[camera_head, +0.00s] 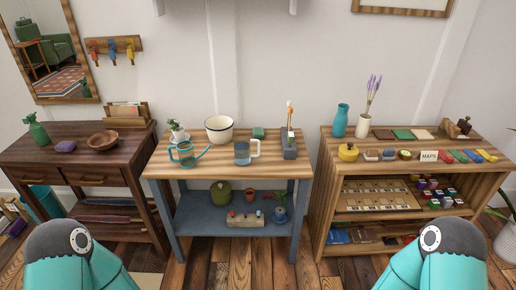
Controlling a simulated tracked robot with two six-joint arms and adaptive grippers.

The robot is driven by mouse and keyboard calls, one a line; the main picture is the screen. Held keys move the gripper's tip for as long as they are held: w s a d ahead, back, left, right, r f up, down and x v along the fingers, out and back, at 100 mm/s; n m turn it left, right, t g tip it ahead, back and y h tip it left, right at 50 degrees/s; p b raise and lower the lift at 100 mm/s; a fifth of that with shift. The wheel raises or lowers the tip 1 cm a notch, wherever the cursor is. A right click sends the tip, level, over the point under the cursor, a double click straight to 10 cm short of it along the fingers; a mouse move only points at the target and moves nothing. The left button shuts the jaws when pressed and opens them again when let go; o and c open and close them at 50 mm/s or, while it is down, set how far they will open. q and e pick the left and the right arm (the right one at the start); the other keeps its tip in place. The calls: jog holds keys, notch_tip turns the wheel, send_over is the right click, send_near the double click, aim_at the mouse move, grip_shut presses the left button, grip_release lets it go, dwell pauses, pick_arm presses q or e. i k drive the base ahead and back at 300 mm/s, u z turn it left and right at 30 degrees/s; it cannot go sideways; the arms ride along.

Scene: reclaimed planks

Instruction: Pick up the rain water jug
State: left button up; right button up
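A small jug (242,153) with a grey-blue body and a pale handle on its right side stands upright on the middle wooden table. It looks like the rain water jug, but no label can be read. A teal watering can (186,155) stands to its left on the same table. Only teal links of my two arms show at the bottom left and bottom right. Both grippers are out of view, and nothing touches the jug.
On the middle table (216,171), a white bowl (219,128), a potted plant (178,132), a green block (258,132) and a grey holder (289,148) stand around the jug. A dark desk (70,158) is left; a shelf unit (330,150) with many small items is right.

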aim_at(243, 156)
jog(key=z, duration=0.3)
jog(key=i, duration=1.6)
jog(key=u, duration=0.7)
jog(key=k, duration=0.75)
jog(key=u, duration=0.2)
jog(key=i, duration=0.8)
jog(key=z, duration=0.05)
